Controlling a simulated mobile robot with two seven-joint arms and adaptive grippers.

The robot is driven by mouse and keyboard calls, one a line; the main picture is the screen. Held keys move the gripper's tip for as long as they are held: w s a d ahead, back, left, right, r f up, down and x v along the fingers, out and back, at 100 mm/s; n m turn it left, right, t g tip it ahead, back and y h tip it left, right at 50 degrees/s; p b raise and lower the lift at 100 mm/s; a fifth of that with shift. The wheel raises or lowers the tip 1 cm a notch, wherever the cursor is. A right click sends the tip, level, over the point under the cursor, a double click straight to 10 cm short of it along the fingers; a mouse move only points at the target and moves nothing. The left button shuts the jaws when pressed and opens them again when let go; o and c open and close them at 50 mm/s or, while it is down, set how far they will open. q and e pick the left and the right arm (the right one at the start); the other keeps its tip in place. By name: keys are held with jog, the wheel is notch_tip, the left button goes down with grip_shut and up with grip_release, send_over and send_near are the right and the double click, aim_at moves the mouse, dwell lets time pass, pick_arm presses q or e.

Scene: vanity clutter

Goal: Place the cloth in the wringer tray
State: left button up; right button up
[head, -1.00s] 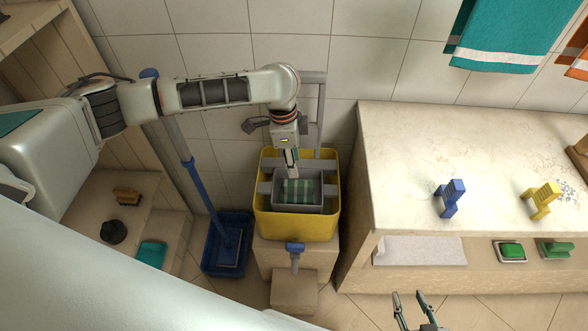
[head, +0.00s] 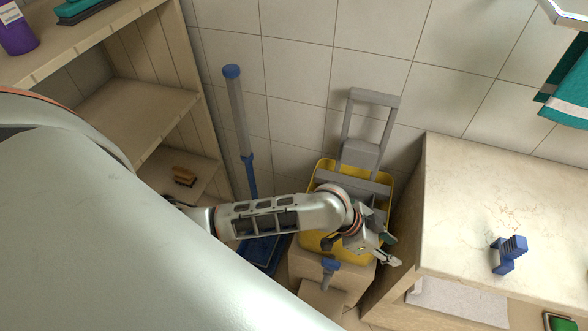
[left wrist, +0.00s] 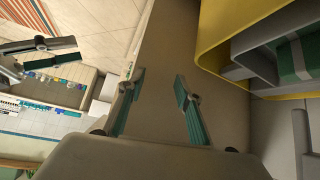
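The green striped cloth (left wrist: 290,62) lies in the grey wringer tray (left wrist: 252,62) at the right edge of the left wrist view. The tray sits in the yellow bucket (left wrist: 212,38). In the head view my left arm hides the cloth and most of the tray. My left gripper (head: 391,249) is open and empty, beside the bucket's right side; its spread fingers also show in the left wrist view (left wrist: 159,76). My right gripper (left wrist: 42,54) shows at the left of the left wrist view, fingers apart and empty. It is outside the head view.
In the head view the yellow bucket (head: 313,243) stands between the tiled wall and the stone counter (head: 470,205).

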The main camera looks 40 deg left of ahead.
pick_arm(q)
jog(key=s+a+f+n+t+y, duration=0.2)
jog(key=s+a+f+n+t, duration=0.1)
jog(key=s+a, duration=0.4)
jog(key=s+a+f+n+t+y, duration=0.3)
jog(key=s+a, duration=0.3)
jog(key=a, duration=0.7)
jog(key=shift+s+a+f+n, duration=0.15)
jog(key=shift+s+n, duration=0.2)
jog(key=shift+n, duration=0.05)
